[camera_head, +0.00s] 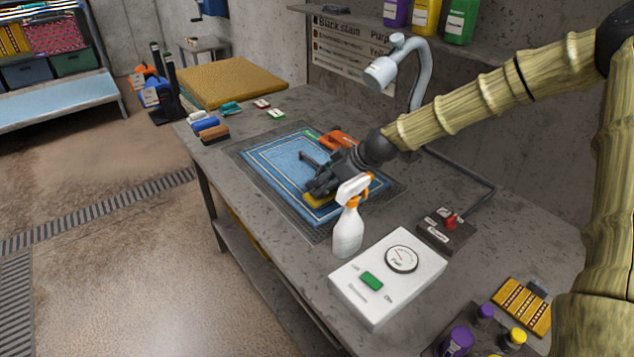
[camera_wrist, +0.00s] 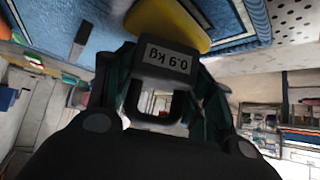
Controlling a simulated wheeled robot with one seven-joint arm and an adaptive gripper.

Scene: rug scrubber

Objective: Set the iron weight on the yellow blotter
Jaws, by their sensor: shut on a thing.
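The iron weight (camera_wrist: 170,60) is a dark block with a handle and a white 0.9 kg label, upside down in the wrist view. My gripper (camera_wrist: 155,95) is shut on its handle. The yellow blotter (camera_wrist: 168,18) lies just past the weight, partly covered by it. In the head view, my gripper (camera_head: 326,180) is low over the blue rug (camera_head: 270,160), and a strip of the yellow blotter (camera_head: 318,200) shows below it. The weight is not clearly told from the gripper there. I cannot tell whether it touches the blotter.
A white spray bottle (camera_head: 348,230) stands close in front of my gripper. An orange clamp (camera_head: 340,140) is behind it. A white switch box (camera_head: 385,275) sits at the right. The rug's left part is clear.

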